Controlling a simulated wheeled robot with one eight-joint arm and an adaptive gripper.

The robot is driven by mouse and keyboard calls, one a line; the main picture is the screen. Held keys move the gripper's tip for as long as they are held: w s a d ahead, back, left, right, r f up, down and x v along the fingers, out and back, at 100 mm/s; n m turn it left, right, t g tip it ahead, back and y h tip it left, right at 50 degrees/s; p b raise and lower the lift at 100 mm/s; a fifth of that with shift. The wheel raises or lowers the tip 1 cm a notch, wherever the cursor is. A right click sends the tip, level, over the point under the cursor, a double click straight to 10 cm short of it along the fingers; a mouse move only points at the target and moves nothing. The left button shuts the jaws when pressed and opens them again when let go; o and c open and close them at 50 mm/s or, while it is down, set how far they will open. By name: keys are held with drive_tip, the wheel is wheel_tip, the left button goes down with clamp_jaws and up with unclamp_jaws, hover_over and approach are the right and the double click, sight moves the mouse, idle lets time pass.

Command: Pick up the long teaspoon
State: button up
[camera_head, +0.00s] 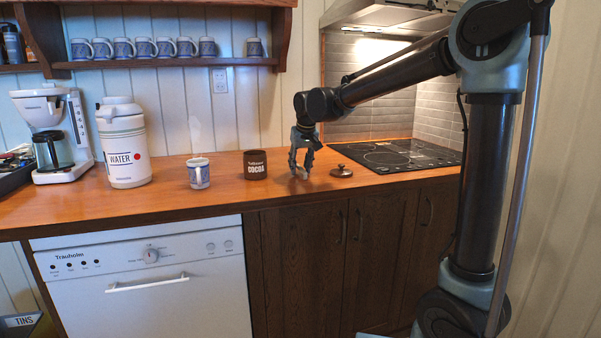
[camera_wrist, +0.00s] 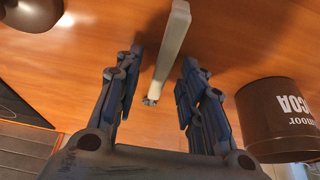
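My gripper (camera_head: 300,170) is low over the wooden counter, between the brown cocoa tin and a small dark lid. In the wrist view its two fingers (camera_wrist: 162,58) are apart. A long, narrow, pale grey handle-like piece (camera_wrist: 173,45) lies in the gap between them, with space visible on both sides. In the head view only a small pale spot shows at the fingertips.
The cocoa tin (camera_head: 255,164) stands close left of my gripper; it is at the right in the wrist view (camera_wrist: 278,118). The dark lid (camera_head: 341,171) lies to the right, before the hob (camera_head: 395,155). A mug (camera_head: 198,173) and water jug (camera_head: 123,143) stand further left.

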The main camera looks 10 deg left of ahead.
drive_tip(key=shift+f, duration=0.2)
clamp_jaws()
idle(0.3)
